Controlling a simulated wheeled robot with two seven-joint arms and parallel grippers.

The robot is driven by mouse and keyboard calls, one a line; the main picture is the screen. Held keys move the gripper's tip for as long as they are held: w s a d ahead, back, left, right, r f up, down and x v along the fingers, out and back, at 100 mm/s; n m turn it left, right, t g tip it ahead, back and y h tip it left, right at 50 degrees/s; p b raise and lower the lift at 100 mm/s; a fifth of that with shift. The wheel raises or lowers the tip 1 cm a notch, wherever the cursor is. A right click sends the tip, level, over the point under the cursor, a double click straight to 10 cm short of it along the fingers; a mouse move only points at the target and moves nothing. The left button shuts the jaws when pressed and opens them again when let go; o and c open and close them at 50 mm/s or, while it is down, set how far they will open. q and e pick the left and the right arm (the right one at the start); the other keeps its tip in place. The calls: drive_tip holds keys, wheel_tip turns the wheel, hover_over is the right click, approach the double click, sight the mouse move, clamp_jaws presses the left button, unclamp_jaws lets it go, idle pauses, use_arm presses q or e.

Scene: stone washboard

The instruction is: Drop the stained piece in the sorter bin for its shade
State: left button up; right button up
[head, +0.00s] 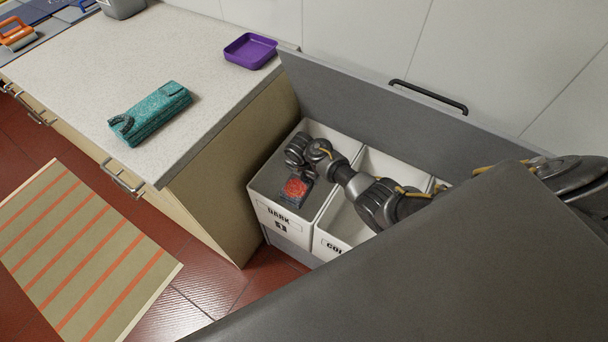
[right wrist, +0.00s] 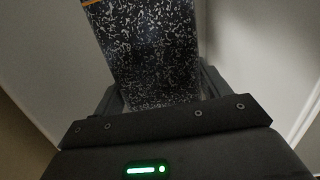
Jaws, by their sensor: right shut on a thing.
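The stained piece (head: 289,199) is a dark cloth with a red patch. It hangs at the mouth of the left bin, marked DARK (head: 279,217). In the right wrist view it shows as black speckled fabric (right wrist: 152,50) with an orange bit at its top left edge. My right gripper (head: 302,172) is shut on it, over the DARK bin. I cannot tell how deep the cloth hangs inside. The middle bin, its label starting COL (head: 335,246), stands to the right, partly behind my arm. My left gripper is out of view.
A grey panel with a black handle (head: 428,97) rises behind the bins. The counter (head: 85,75) at left holds a folded teal cloth (head: 150,112), a purple tray (head: 250,50) and a grey container (head: 121,6). A striped mat (head: 80,255) lies on the red floor.

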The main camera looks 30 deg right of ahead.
idle(0.3)
drive_tip(key=o, duration=1.5)
drive_tip(key=shift+f, duration=0.1)
drive_tip(key=shift+c, duration=0.2)
drive_tip(key=r+p, duration=0.1)
drive_tip(key=r, duration=0.2)
drive_tip(key=a+r+p, duration=0.1)
drive_tip(key=r, duration=0.3)
drive_tip(key=s+r, duration=0.1)
drive_tip(key=r, duration=0.2)
drive_tip(key=shift+a+r+p, duration=0.2)
drive_tip(key=shift+r+p, duration=0.2)
